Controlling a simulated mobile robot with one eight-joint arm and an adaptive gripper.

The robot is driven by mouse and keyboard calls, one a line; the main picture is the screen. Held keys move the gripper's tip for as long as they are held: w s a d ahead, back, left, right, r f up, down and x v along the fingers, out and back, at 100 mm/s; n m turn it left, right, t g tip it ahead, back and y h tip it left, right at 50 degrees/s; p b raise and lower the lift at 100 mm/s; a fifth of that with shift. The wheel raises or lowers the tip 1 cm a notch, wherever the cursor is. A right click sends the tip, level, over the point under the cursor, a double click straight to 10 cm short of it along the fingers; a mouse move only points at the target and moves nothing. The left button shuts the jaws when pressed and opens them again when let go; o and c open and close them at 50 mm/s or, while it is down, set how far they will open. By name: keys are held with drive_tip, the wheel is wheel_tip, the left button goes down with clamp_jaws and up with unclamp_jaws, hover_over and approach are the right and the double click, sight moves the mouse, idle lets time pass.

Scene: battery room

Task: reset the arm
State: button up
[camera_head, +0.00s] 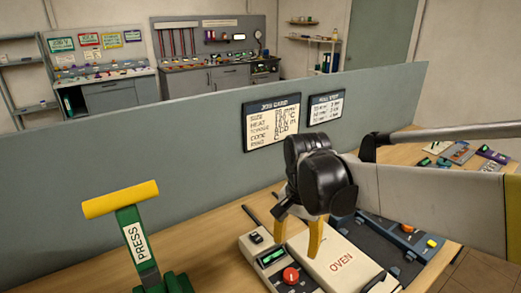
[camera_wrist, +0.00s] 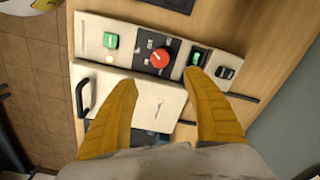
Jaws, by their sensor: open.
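My gripper (camera_head: 299,232) has two yellow fingers that point down over the bench, near the white oven (camera_head: 336,262) with its red knob. In the wrist view my gripper (camera_wrist: 162,88) is open, with its fingers spread apart and nothing between them. The oven's control panel (camera_wrist: 182,52) shows beyond the fingertips, with a green button, the red knob and a small green display. The white lid (camera_wrist: 150,98) with a black handle lies below the panel. My arm reaches in from the right in the head view. Whether a fingertip touches the oven I cannot tell.
A green press (camera_head: 137,240) with a yellow handle stands at the left of the bench. A grey partition (camera_head: 160,150) with a job card (camera_head: 272,123) runs along the back. Small coloured items (camera_head: 462,152) lie at the right. Open wood (camera_head: 215,230) lies between press and oven.

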drive_tip(key=s+d+r+n+t, duration=0.2)
drive_tip(key=s+d+n+t, duration=0.4)
drive_tip(key=s, duration=0.4)
drive_tip(key=shift+s+d+r+n+t, duration=0.25)
drive_tip(key=shift+d+r+n+t, duration=0.15)
drive_tip(key=shift+d+t, duration=0.15)
idle(1.2)
